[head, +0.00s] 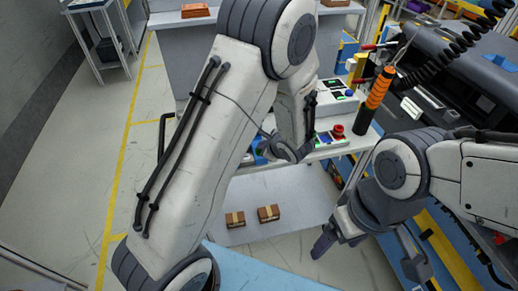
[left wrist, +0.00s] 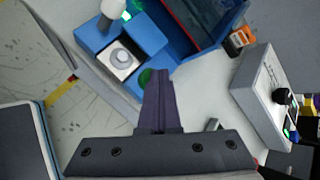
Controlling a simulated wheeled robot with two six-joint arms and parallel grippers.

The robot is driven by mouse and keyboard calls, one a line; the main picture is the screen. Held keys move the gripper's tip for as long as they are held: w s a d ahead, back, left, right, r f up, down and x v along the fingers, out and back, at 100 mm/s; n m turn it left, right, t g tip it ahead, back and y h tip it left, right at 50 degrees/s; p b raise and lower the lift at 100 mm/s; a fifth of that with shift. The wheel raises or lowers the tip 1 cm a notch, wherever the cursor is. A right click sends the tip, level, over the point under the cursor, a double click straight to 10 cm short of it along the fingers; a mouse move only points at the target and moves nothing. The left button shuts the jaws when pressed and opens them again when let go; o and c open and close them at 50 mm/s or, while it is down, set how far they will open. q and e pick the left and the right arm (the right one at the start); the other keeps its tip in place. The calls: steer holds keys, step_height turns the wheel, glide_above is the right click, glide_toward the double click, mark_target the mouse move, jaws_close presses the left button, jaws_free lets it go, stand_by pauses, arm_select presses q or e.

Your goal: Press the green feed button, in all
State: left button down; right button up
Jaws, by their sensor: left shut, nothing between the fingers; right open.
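A green round button (left wrist: 146,77) shows in the left wrist view, partly hidden beside my fingertips. It is close to a blue housing (left wrist: 150,40) that has a grey round knob on a white plate (left wrist: 120,58). My left gripper (left wrist: 158,76) is shut and empty, its tips overlapping the button's right edge in the picture; I cannot tell whether they touch it. In the head view my left gripper (head: 278,152) is over the work table, and my arm hides much of that area. My right gripper (head: 368,255) is open and empty, low at the right.
A panel with a red knob (head: 338,131) and green parts stands on the white table. An orange and black hand tool (head: 376,92) hangs from a coiled cable nearby. Two small brown boxes (head: 268,213) lie on the lower shelf. A white box (left wrist: 265,90) is at right.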

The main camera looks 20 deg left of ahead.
arm_select(q)
steer(key=shift+r+p, duration=0.35)
steer(key=shift+r, duration=0.45)
steer(key=shift+r, duration=0.15)
steer(key=shift+r+p, duration=1.7)
steer(key=shift+r, duration=0.75)
steer(key=shift+f, duration=0.1)
steer(key=s+d+r+n+g+h, duration=0.2)
steer(key=s+d+r+n, duration=0.1)
steer(key=s, duration=0.6)
steer(key=s+d+r+n+g+h, duration=0.2)
steer(key=s+d, duration=0.4)
steer(key=s, duration=0.4)
steer(key=s+d+r+n+g+h, duration=0.2)
steer(key=s+d+r+n, duration=0.3)
steer(key=s, duration=0.4)
steer(key=shift+s+d+r+h, duration=0.25)
steer(key=shift+s+h, duration=0.05)
steer(key=shift+h, duration=0.5)
